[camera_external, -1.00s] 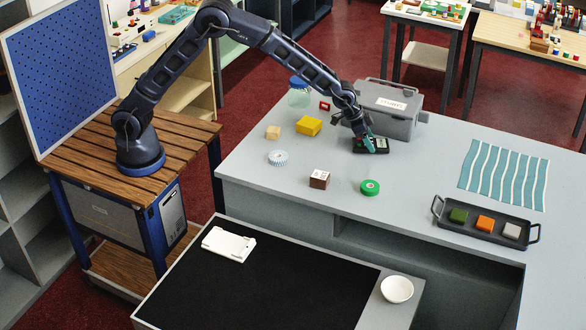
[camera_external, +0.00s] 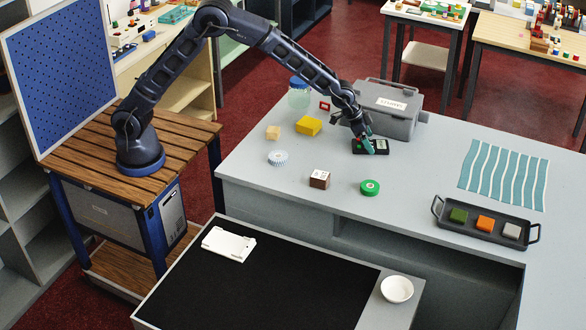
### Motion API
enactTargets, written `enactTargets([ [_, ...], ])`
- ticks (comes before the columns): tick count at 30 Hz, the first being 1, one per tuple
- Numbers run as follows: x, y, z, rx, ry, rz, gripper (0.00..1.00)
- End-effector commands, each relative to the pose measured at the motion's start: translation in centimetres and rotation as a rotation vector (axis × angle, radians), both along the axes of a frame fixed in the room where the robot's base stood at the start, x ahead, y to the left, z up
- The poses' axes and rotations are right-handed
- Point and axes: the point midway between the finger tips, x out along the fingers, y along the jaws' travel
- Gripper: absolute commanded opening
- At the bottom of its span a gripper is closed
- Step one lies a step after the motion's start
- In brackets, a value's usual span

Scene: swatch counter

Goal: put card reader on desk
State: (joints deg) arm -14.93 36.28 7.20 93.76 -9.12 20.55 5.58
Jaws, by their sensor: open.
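The lower black-topped desk (camera_external: 270,285) stands in front of the counter. A white cradle-like piece (camera_external: 229,244) lies at its back left.
The grey toolbox (camera_external: 396,121) stands just behind my gripper. A tray with coloured blocks (camera_external: 470,236) is at right. A white bowl (camera_external: 397,289) sits right of the black surface, which is mostly clear.

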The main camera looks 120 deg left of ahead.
Motion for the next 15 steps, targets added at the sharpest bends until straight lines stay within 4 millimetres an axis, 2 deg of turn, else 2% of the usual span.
enactTargets([
  [15, -4.1, -1.6, 7.7, 0.001, -0.002, 0.000, 0.89],
])
